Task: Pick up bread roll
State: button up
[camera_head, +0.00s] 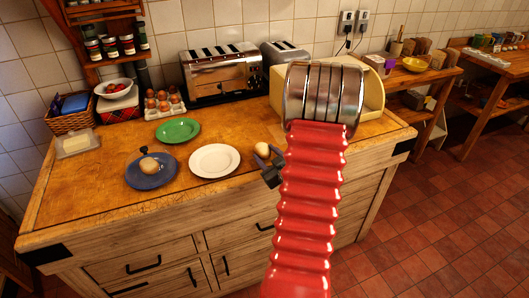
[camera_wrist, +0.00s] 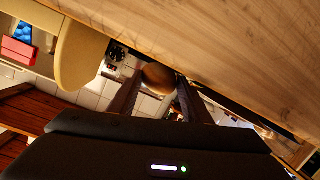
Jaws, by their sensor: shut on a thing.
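A round tan bread roll (camera_head: 260,150) is held between the tips of my gripper (camera_head: 267,156), near the front edge of the counter and just right of the white plate. In the wrist view the roll (camera_wrist: 158,75) sits between the two dark fingers, which are shut on it. The head view does not clearly show how far it is above the counter. A second roll (camera_head: 149,166) rests on the blue plate (camera_head: 165,179), with a small dark object beside it.
The white plate (camera_head: 214,161) and green plate (camera_head: 178,131) lie on the wooden counter (camera_head: 90,195). Behind stand an egg tray (camera_head: 165,105), toasters (camera_head: 220,74) and a cream bread bin (camera_head: 373,92). My red arm hides part of the counter's right side.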

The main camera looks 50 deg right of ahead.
aim_at(266, 152)
jog(key=shift+r, duration=0.15)
jog(key=shift+r, duration=4.9)
